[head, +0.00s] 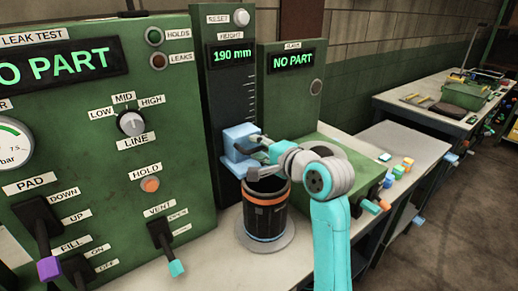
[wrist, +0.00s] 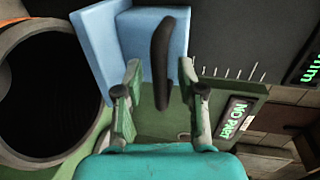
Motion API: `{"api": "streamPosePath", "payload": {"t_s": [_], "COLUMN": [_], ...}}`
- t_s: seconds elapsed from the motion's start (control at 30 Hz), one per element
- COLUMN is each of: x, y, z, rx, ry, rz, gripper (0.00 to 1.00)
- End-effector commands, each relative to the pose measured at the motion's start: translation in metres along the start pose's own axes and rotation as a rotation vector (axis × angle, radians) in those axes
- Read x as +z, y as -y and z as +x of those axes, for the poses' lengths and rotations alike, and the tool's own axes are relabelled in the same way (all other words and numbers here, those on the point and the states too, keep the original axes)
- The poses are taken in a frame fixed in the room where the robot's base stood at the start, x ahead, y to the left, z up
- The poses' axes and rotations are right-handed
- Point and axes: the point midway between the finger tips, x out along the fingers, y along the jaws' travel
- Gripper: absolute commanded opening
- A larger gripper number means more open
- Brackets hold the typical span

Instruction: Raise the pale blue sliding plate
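The pale blue sliding plate (head: 238,136) is on the dark upright column (head: 225,85), whose height display (head: 233,54) reads 190 mm. In the wrist view the plate (wrist: 98,40) is at the upper left, with a dark curved handle (wrist: 162,60) in front of it. My gripper (head: 262,158) is at the plate in the head view. In the wrist view my gripper (wrist: 159,80) is open, its fingers on either side of the handle with gaps showing. Contact with the handle is not visible.
The green leak test panel (head: 100,130) stands to the left. A low green box (head: 335,150) and small coloured blocks (head: 398,171) are to the right.

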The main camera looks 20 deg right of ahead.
Motion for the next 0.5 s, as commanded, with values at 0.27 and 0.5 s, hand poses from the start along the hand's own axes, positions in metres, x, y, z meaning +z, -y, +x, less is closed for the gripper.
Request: {"api": "streamPosePath", "payload": {"t_s": [0.27,0.5], "x": [0.0000,0.0000], "y": [-0.0001,0.0009], "z": [-0.0003,-0.0006], "rx": [0.000,0.000], "ry": [0.000,0.000], "rz": [0.000,0.000], "gripper": [0.00,0.00]}}
